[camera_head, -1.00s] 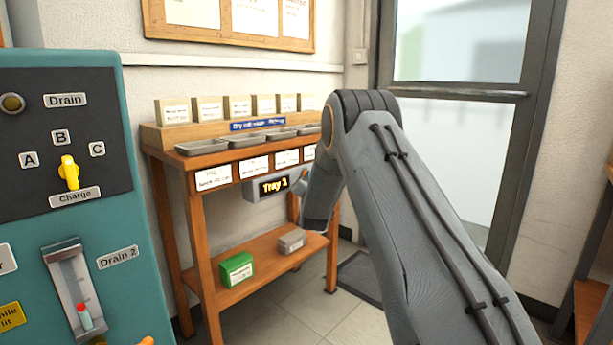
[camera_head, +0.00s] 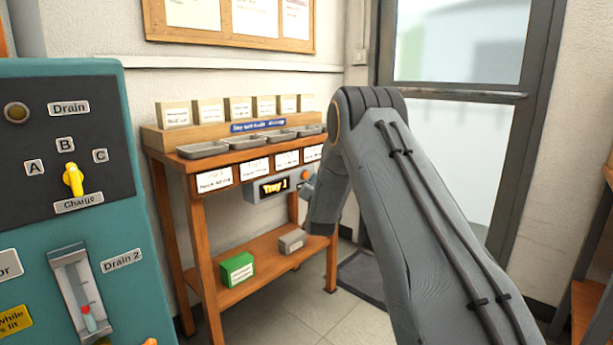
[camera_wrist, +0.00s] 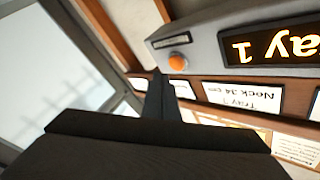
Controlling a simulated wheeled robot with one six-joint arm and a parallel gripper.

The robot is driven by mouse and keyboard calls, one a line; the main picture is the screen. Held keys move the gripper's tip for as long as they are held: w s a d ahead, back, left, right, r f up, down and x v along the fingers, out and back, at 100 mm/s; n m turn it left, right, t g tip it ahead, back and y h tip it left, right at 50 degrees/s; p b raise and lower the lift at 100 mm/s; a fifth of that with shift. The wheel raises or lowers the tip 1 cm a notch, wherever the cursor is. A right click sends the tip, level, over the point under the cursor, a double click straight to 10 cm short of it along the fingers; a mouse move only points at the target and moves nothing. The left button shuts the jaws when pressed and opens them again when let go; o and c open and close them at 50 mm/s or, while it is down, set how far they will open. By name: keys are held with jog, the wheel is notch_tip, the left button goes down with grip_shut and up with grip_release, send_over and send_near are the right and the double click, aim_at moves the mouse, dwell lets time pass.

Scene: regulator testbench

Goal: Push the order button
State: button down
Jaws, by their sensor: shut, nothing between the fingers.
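The order button is most likely the round orange button (camera_wrist: 178,63) on a grey panel (camera_wrist: 215,50) in the wrist view, beside a lit display (camera_wrist: 270,47) that reads "Tray 1". The label strip above the button is too small to read. In the head view the button (camera_head: 305,174) is a small orange dot at the right end of the panel (camera_head: 262,198), under the front of the wooden table (camera_head: 206,185). My gripper (camera_wrist: 157,82) is shut and empty, its dark fingertips close to the button in the picture. I cannot tell whether they touch. The head view hides the fingertips.
Metal trays (camera_head: 203,150) and small boxes (camera_head: 208,111) stand on the table. A green box (camera_head: 237,268) and a grey box (camera_head: 292,241) lie on its lower shelf. A teal machine (camera_head: 115,190) with a yellow knob stands at left. A glass door (camera_head: 460,150) is behind my arm.

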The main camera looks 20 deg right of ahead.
jog(key=s+d+p, duration=0.1)
jog(key=s+d, duration=0.1)
jog(key=s, duration=0.1)
jog(key=shift+s+p, duration=0.25)
jog(key=shift+p, duration=0.15)
jog(key=shift+a, duration=0.1)
